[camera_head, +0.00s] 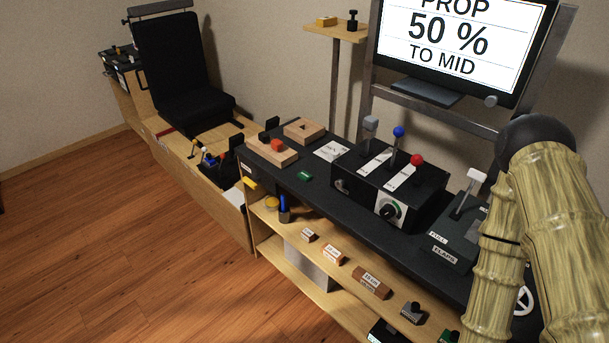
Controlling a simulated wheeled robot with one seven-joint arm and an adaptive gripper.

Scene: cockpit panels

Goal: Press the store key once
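I cannot make out a key marked store in this view. A dark device with a small lit greenish screen (378,339) is cut off by the bottom edge, and its keys cannot be read. My arm, with a bamboo-like surface, fills the right side and hides part of the black console top. My gripper is not in view, so I cannot tell its state or where it is relative to any key.
A flaps lever unit (455,240) is beside my arm. A monitor (455,45) reads "PROP 50 % TO MID". Shelves (290,250) hold small labelled blocks. Open wooden floor (110,240) lies left.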

